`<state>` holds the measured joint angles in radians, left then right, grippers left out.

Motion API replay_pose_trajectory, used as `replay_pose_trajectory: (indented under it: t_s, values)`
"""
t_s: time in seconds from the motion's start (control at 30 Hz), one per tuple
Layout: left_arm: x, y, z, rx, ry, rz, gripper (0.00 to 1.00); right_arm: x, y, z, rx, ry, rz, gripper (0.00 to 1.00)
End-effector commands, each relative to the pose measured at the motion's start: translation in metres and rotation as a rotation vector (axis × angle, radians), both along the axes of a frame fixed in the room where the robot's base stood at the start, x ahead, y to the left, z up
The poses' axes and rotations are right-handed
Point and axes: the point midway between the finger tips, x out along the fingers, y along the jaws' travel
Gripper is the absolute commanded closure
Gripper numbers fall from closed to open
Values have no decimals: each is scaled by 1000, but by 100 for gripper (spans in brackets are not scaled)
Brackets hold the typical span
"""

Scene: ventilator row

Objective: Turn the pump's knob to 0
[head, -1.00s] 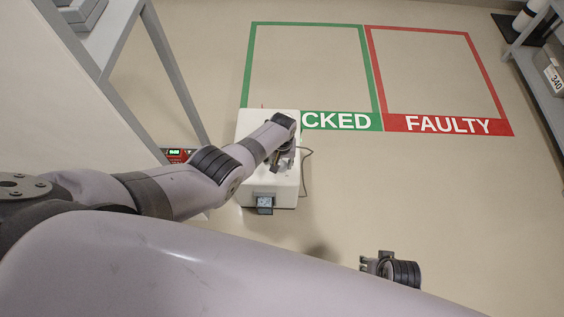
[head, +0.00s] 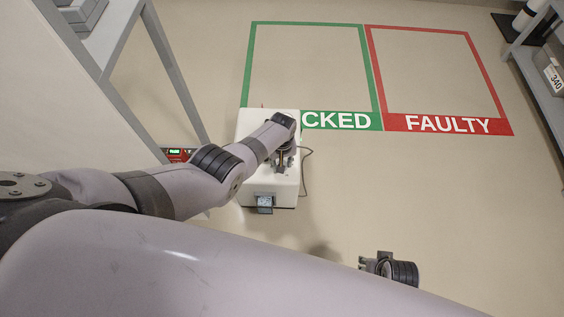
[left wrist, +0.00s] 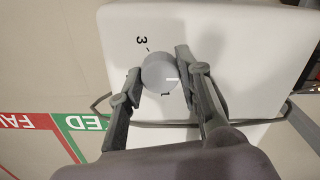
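The pump (head: 252,180) is a white box on the floor, mostly under my left arm in the head view. Its top shows in the left wrist view (left wrist: 235,60). The round grey knob (left wrist: 158,70) has a white mark pointing right in that picture. A printed 3 and 1 show beside it; I see no 0. My left gripper (left wrist: 157,68) has one finger on each side of the knob, seemingly touching it. In the head view the left gripper (head: 283,160) is over the pump top. My right gripper (head: 370,264) hangs away from the pump, its fingers partly hidden.
A green floor frame (head: 372,80) ending in "CKED" and a red "FAULTY" frame (head: 458,124) lie beyond the pump. A grey rack (head: 165,60) stands left, with a red device (head: 178,155) near its foot. Another shelf (head: 545,80) is at right. A cable (head: 307,170) runs beside the pump.

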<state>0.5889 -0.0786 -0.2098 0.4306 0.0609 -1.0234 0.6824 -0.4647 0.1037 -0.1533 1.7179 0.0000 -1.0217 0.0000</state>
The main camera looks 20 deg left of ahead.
Motion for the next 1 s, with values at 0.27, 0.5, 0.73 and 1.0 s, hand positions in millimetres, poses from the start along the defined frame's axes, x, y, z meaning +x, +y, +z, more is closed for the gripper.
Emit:
replay_pose_trajectory:
  t_s: [0.27,0.5,0.73,1.0]
  values:
    - [0,0,0,0,0,0,49,0,0,0,0,1,0,60]
    - [0,0,0,0,0,-1,48,0,0,0,0,2,-1,60]
    - [1,0,5,-1,-3,-1,48,-2,0,-1,0,4,-1,60]
    - [0,0,28,0,-4,-1,48,-1,0,0,0,2,-1,60]
